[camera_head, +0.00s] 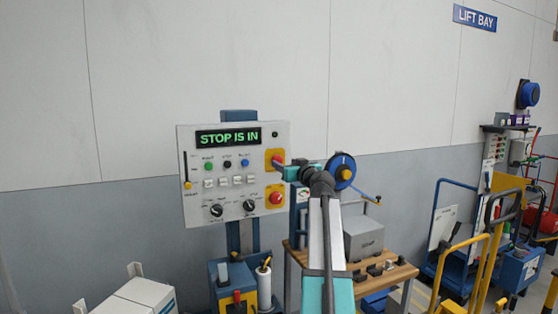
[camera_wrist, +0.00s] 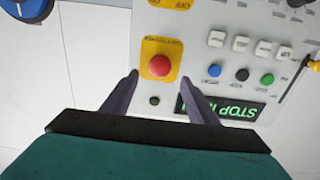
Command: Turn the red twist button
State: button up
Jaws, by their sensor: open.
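A red round button (camera_wrist: 160,65) sits on a yellow plate (camera_wrist: 159,46) at the upper right of the control panel (camera_head: 195,150). My gripper (camera_wrist: 160,77) is open, with a dark fingertip on either side of this button in the wrist view. I cannot tell whether the fingers touch it. The panel's display (camera_head: 228,137) reads "STOP IS IN" in green.
Coloured buttons (camera_head: 227,164), white rocker switches (camera_head: 223,182), black knobs (camera_head: 249,205) and a slider (camera_head: 187,184) share the panel. A blue wheel (camera_head: 341,163) stands to the right, above a wooden bench (camera_head: 400,271) with a grey box (camera_head: 363,239). Carts and trolleys stand farther right.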

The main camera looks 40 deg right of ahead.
aim_at(278, 160)
jog(key=shift+p+x, duration=0.8)
jog(key=shift+x, duration=2.25)
